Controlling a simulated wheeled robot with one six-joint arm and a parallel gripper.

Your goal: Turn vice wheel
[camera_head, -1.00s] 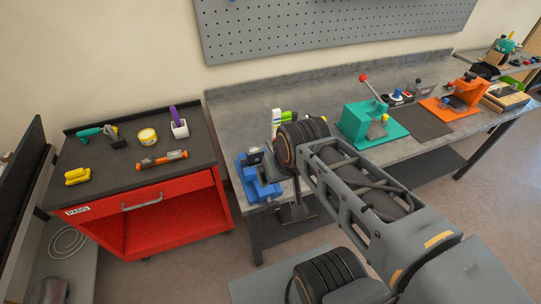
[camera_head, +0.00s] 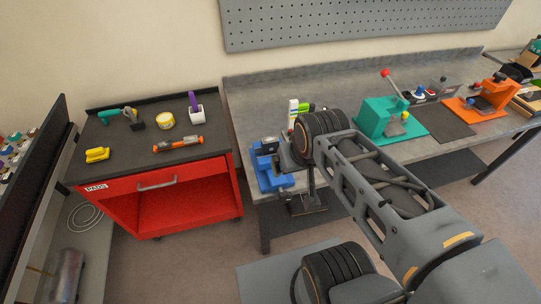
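The blue vice (camera_head: 268,165) is at the front left corner of the grey workbench (camera_head: 265,95). My arm reaches over the bench's front edge, and its end is beside the vice, on the vice's right side. The vice wheel cannot be told apart clearly; a dark post-like shape shows below the arm joint, in front of the bench edge.
A teal press (camera_head: 386,118) and an orange device (camera_head: 492,92) stand farther right on the bench.

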